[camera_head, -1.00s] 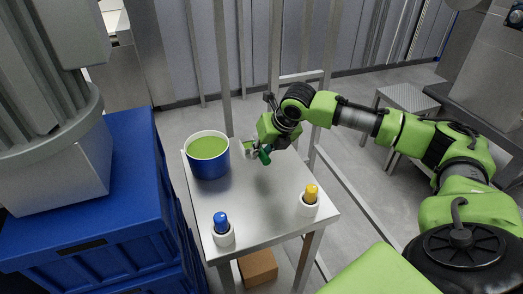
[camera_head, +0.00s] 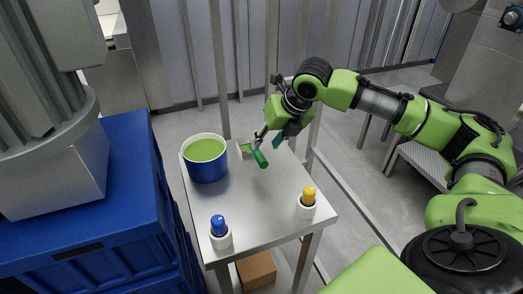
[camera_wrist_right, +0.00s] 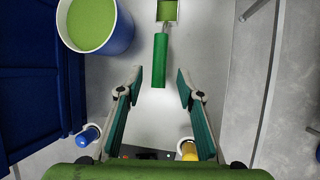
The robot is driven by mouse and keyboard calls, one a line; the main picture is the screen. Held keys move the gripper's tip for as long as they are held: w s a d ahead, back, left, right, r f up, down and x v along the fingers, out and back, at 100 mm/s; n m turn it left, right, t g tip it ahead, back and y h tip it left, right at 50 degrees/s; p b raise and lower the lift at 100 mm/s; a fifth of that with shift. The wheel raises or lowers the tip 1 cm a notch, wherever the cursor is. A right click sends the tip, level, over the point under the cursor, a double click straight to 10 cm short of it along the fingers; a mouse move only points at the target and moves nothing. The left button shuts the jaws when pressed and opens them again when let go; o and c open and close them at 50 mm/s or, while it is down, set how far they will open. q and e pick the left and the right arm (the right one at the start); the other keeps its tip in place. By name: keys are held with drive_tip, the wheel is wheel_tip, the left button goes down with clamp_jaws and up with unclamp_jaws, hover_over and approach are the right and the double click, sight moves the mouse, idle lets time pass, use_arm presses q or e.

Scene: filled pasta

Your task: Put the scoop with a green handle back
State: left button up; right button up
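The scoop with a green handle (camera_head: 260,158) is at the back part of the steel table, beside the blue tub. Its squarish head (camera_head: 246,150) points toward the tub and shows green inside. In the right wrist view the green handle (camera_wrist_right: 158,62) lies ahead of my fingertips, with its near end just before the gap between them. My right gripper (camera_head: 268,138) is open and empty, close behind the handle and apart from it; its spread fingers also show in the right wrist view (camera_wrist_right: 160,88). I cannot tell exactly how the scoop rests. My left gripper is out of view.
The steel table (camera_head: 265,215) has clear room in its middle. A blue tub (camera_head: 207,168) of green filling stands at its left. A blue handle (camera_head: 218,225) and a yellow handle (camera_head: 309,195) stand upright in white holders near the front. Blue crates (camera_head: 110,200) are on the left.

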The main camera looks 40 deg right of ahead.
drive_tip(key=v, duration=0.4)
drive_tip(key=shift+r, duration=0.1)
idle(0.5)
